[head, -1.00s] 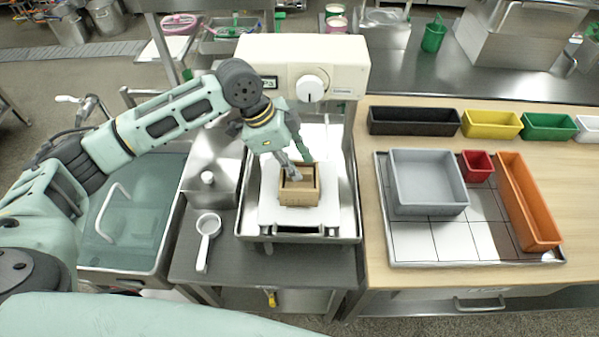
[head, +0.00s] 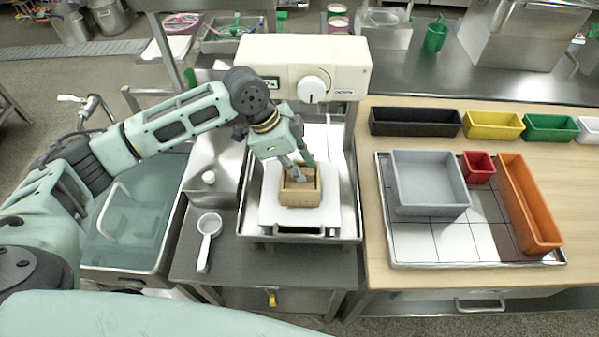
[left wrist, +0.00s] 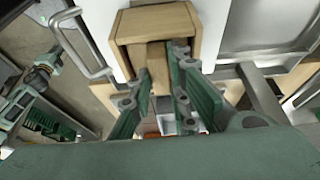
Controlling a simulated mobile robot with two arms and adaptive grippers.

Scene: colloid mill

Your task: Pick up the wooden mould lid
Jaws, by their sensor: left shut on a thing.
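The wooden mould (head: 301,197) is a small light-wood box on a white board under the machine head. It also shows at the top of the left wrist view (left wrist: 155,20). The wooden mould lid (left wrist: 157,54) shows there as a wooden piece inside the box's walls, between my fingers. My left gripper (head: 298,176) reaches down into the top of the mould and is shut on the lid. In the left wrist view, its green fingers (left wrist: 162,66) stand on either side of the wood. The fingers hide part of the lid. My right gripper is not in view.
The white machine head (head: 300,66) with a dial stands just behind my gripper. A metal tray (head: 352,236) surrounds the board. A white ladle (head: 208,226) lies to the left, beside a water-filled sink (head: 130,235). A grey bin (head: 430,182) stands on the right table.

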